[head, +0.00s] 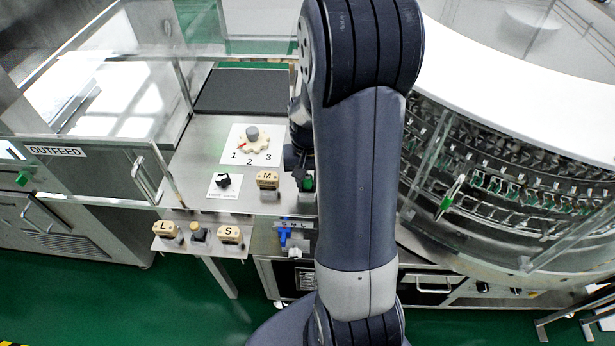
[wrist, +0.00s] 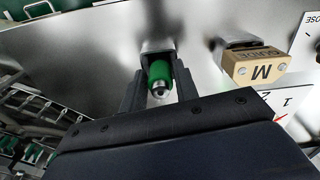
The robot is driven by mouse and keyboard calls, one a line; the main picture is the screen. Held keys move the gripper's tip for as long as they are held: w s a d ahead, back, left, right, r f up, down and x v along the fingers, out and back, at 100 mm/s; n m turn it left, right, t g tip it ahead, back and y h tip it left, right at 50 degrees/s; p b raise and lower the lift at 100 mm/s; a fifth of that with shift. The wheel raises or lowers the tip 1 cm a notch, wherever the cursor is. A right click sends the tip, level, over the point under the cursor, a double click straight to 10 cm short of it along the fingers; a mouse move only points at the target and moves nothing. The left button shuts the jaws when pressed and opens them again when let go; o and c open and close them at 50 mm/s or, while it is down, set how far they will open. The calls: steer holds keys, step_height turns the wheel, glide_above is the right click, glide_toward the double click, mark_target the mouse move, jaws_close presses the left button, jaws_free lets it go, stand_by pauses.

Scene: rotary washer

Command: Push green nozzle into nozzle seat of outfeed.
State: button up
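The green nozzle (wrist: 159,72) has a green body and a metal tip that faces the wrist camera. My gripper (wrist: 158,92) has one dark finger on each side of it, close against its sides, so it looks shut on it. Behind the nozzle in the wrist view is a metal block (wrist: 156,48) on the steel surface, perhaps the seat; how deep the nozzle sits in it is hidden. In the head view the green nozzle (head: 308,184) shows beside my gripper (head: 300,165), at the right edge of the steel table, partly hidden by my arm.
A wooden M guide block (head: 268,180) stands just left of the nozzle; it also shows in the wrist view (wrist: 256,66). A numbered dial (head: 252,142) and a black knob (head: 223,181) lie farther left. The L block (head: 167,230) and S block (head: 229,234) sit on a lower shelf. The glass-sided rotary washer (head: 480,170) is at right.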

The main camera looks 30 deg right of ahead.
steer(key=o, duration=0.4)
step_height(320, 180, up, 11)
steer(key=shift+f+b, duration=0.1)
steer(key=shift+b, duration=0.2)
stand_by(0.4)
step_height(320, 180, down, 11)
steer(key=shift+r+p, duration=0.1)
steer(key=shift+p, duration=0.25)
steer(key=shift+r, duration=0.2)
steer(key=shift+f, duration=0.1)
